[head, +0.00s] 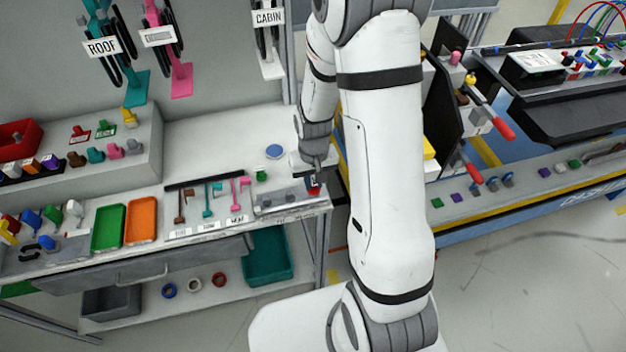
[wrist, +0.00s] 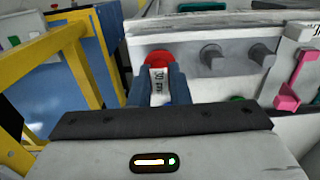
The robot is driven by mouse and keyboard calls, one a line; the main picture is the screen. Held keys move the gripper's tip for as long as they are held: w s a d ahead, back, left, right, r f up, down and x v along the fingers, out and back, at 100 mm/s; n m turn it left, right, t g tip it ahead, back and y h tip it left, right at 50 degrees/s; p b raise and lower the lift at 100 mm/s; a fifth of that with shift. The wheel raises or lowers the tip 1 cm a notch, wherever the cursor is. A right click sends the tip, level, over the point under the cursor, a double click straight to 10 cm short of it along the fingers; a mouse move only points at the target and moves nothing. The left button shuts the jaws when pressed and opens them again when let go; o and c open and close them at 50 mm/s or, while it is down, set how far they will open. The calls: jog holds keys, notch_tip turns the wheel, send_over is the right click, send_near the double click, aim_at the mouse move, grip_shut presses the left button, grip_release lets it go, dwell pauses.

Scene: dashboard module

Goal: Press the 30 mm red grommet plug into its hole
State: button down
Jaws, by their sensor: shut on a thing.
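The red grommet plug (wrist: 158,58) shows in the wrist view as a red disc just beyond my fingertips. A white labelled part (wrist: 158,84), its print partly readable as "30", lies between my blue fingers. My gripper (wrist: 159,78) is shut on this plug. In the head view my gripper (head: 313,168) points down at the right end of the workbench, with the red plug (head: 315,182) just below it. The plug is at the edge of a grey holder (wrist: 185,66); I cannot tell whether they touch. I cannot make out the plug's hole in either view.
Two dark grey pegs (wrist: 236,57) stand on the holder to the plug's right. A green piece (head: 261,175) and a blue disc (head: 274,151) are nearby on the bench. A yellow frame (wrist: 62,62) stands left in the wrist view. The dashboard module (head: 520,185) is across a gap.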

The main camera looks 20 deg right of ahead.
aim_at(313, 181)
jog(key=shift+f, duration=0.2)
jog(key=shift+f+b, duration=0.3)
jog(key=shift+b, duration=0.15)
jog(key=shift+f, duration=0.25)
jog(key=c, duration=1.3)
grip_release()
jog(key=shift+r, duration=0.1)
jog(key=shift+r+b, duration=0.35)
jog(key=shift+r, duration=3.55)
jog(key=shift+c, duration=0.3)
